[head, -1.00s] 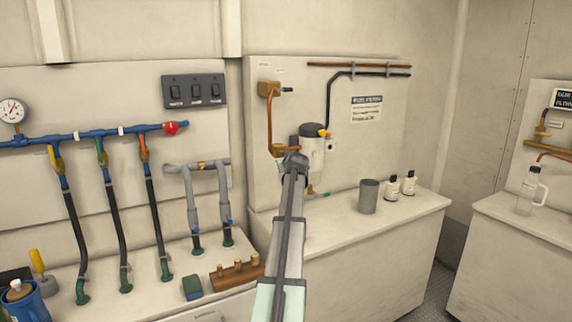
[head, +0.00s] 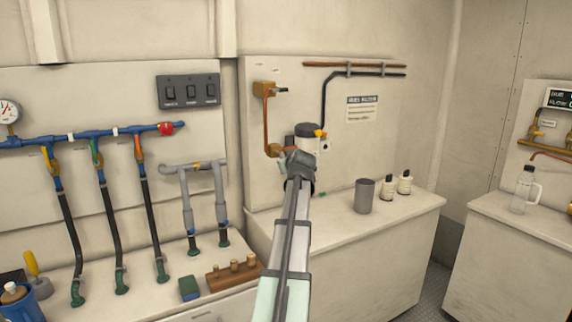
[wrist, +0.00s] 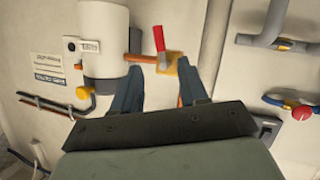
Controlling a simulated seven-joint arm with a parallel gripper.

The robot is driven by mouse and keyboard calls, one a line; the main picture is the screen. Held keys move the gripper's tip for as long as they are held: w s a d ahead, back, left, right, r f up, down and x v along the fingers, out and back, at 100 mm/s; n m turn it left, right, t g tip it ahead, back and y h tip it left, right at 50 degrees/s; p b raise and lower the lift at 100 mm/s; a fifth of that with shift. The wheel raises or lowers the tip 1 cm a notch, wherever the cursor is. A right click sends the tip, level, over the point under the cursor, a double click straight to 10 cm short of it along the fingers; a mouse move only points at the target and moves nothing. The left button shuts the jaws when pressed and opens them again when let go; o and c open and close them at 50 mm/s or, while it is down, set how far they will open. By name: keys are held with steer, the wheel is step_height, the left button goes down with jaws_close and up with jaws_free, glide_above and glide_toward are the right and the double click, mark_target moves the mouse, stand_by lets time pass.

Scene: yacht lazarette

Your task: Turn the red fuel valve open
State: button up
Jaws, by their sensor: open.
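The red fuel valve's lever (wrist: 159,40) shows in the wrist view on a brass-coloured body (wrist: 171,64). The lever points up in that picture, across the short copper pipe (wrist: 140,58) that runs left to the white filter canister (wrist: 106,38). My gripper (wrist: 160,72) is open, its two blue fingers either side of the brass body in the picture; contact cannot be told. Nothing is held. In the head view my gripper (head: 285,162) is at the back panel, just left of and below the canister (head: 307,130); the lever is hidden there behind my arm.
A blue manifold (head: 100,133) with a red end knob (head: 166,128) is on the left panel. A grey cup (head: 364,196) and two small bottles (head: 396,186) stand on the counter. Grey pipes (head: 187,195) and a wooden block (head: 234,274) are left of my arm.

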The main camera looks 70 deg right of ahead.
steer(key=shift+s+a+r, duration=0.15)
steer(key=shift+s+a, duration=0.1)
steer(key=shift+a, duration=0.2)
steer(key=shift+c, duration=0.3)
